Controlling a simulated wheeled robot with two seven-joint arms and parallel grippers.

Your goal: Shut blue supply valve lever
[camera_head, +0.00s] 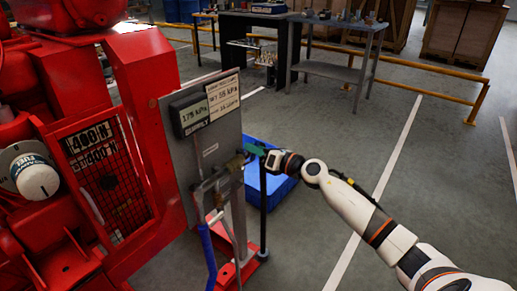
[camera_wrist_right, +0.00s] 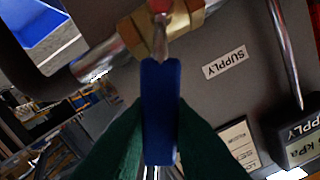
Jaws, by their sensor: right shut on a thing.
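The blue valve lever (camera_wrist_right: 160,112) stands between the green fingers of my right gripper (camera_wrist_right: 160,120) in the wrist view, and the fingers are shut on it. It reaches from a brass valve body (camera_wrist_right: 186,28) on a metal pipe towards the wrist camera. In the head view my right gripper (camera_head: 257,150) is at the right edge of the grey panel (camera_head: 178,158), beside the brass valve (camera_head: 236,163). The lever is hard to make out there. A SUPPLY label (camera_wrist_right: 225,64) is on the panel near the valve. My left gripper is out of view.
A pressure display (camera_head: 189,115) and a printed sign (camera_head: 223,95) are on the panel. A blue hose (camera_head: 207,255) hangs below. A red pumpset (camera_head: 150,110) stands left. A blue tray (camera_head: 280,188) lies on the floor behind the panel. Floor to the right is open.

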